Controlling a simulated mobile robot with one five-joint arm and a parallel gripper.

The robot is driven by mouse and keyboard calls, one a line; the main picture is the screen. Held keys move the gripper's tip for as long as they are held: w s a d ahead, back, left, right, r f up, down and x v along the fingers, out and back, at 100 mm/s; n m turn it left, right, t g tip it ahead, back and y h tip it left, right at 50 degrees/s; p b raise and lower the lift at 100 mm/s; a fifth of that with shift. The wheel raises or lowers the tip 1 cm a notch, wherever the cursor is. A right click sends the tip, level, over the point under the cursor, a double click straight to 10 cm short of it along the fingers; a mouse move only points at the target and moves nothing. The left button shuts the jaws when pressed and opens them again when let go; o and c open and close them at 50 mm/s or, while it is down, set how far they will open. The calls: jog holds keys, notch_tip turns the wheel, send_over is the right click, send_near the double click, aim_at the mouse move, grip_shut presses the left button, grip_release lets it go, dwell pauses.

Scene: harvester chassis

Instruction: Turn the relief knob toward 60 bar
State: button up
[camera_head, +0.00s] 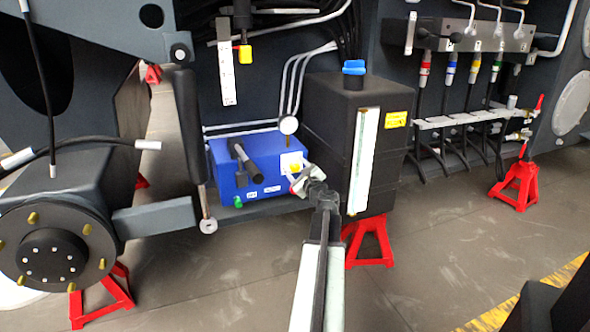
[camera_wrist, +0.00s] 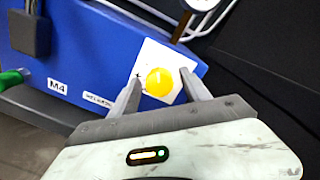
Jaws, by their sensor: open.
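The relief knob is a round yellow knob (camera_wrist: 159,83) on a white plate (camera_wrist: 148,62) at the corner of the blue unit (camera_wrist: 95,45). In the wrist view my gripper (camera_wrist: 158,88) is open, with one finger on each side of the knob. I cannot tell whether the fingers touch it. In the head view my gripper (camera_head: 297,184) is at the right end of the blue unit (camera_head: 228,170), and the yellow knob (camera_head: 295,167) shows just above it. The marks on the plate are too small to read.
A round gauge (camera_head: 289,125) stands above the blue unit. A black handle (camera_head: 245,160) sticks out of its front. A tall black tank (camera_head: 335,140) with a blue cap stands close on the right. Red stands (camera_head: 368,240) hold up the chassis.

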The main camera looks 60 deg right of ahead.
jog(key=c, duration=1.2)
jog(key=shift+n, duration=0.3)
jog(key=n, duration=0.7)
jog(key=shift+s+n+p, duration=0.1)
jog(key=shift+n+p, duration=0.2)
jog(key=shift+n, duration=0.1)
jog(key=shift+a, duration=0.1)
